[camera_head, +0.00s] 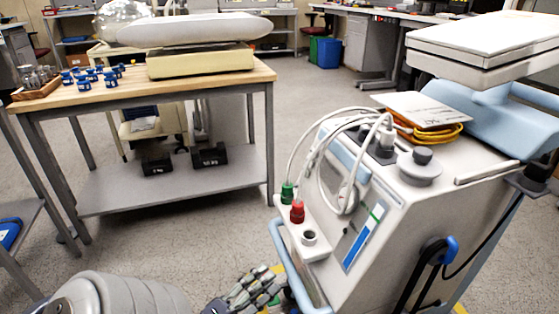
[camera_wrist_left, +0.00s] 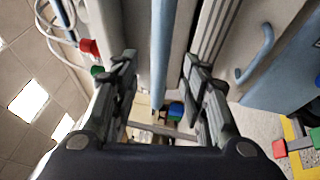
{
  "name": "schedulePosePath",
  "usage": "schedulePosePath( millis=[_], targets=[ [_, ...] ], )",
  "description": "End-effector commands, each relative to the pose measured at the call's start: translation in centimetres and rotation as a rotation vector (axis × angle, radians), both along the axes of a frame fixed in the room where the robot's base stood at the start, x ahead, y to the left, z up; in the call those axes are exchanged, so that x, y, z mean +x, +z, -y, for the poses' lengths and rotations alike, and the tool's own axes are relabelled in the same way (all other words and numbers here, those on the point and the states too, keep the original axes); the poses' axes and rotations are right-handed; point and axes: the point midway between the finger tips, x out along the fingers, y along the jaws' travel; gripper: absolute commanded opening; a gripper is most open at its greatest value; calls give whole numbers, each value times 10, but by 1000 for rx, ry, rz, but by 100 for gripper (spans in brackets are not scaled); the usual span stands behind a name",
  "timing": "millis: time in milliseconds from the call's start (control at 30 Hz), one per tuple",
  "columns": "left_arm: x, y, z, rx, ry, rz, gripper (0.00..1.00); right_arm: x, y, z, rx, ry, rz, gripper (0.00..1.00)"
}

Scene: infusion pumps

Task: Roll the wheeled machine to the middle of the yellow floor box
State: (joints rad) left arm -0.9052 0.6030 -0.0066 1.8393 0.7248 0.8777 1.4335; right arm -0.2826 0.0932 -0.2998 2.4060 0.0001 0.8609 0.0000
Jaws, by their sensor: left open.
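The wheeled machine (camera_head: 335,262) is a white and light-blue cabinet on the right of the head view. A light-blue handle rail (camera_head: 284,262) runs along its left side. My left gripper (camera_head: 262,281) is low beside that rail, at the bottom of the head view. In the left wrist view my left gripper (camera_wrist_left: 159,62) is open, with the light-blue rail (camera_wrist_left: 161,45) showing between its fingers; I cannot tell if they touch it. Yellow floor tape (camera_head: 459,308) shows in small pieces by the machine; most of the box is hidden. My right gripper is out of view.
A wood-topped table (camera_head: 130,100) with blue parts and a scale stands at left. A grey shelf edge (camera_head: 30,215) is at far left. Cables and a yellow coil (camera_head: 428,130) lie on the machine top. Grey floor between table and machine is clear.

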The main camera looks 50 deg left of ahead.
Motion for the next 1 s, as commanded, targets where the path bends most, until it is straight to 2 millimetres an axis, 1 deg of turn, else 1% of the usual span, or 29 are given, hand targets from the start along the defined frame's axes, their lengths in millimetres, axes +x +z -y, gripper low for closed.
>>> schedulePosePath(
  millis=[33, 100, 200, 300, 433, 1000],
  targets=[
    [-11, -3, 0, 0, 1, -5, 41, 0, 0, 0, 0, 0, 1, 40],
    [-22, -5, 0, 0, 1, -4, 41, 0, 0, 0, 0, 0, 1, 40],
    [-34, -7, 0, -1, 0, -2, 41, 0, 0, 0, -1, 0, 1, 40],
    [-41, -7, 0, -1, 0, 0, 41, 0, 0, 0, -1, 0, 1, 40],
    [-44, -8, 0, -1, 0, 1, 41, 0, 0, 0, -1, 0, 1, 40],
    [-44, -8, 0, -1, 0, 1, 41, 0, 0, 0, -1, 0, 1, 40]
  ],
)
